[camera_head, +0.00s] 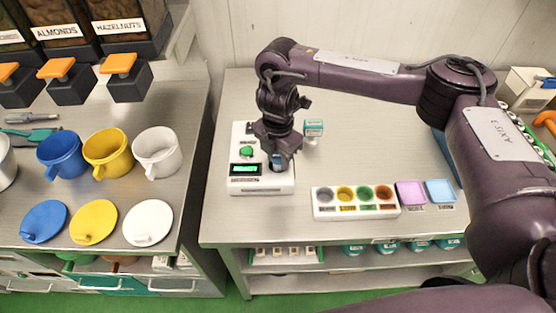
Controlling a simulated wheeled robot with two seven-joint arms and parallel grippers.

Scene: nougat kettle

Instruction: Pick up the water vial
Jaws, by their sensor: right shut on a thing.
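The water vial (278,167) shows as a small dark blue shape at the right side of a white device (262,187). My right gripper (279,157) points down over the device and is shut on the vial. The fingers hide most of the vial, and I cannot tell whether it still sits in the device or is just clear of it. My left gripper is not in view.
The device has a green button (246,152) and a lit green display (244,169). A rack with several coloured wells (356,211) lies at the front. Mugs (157,153) and lids stand on the left counter.

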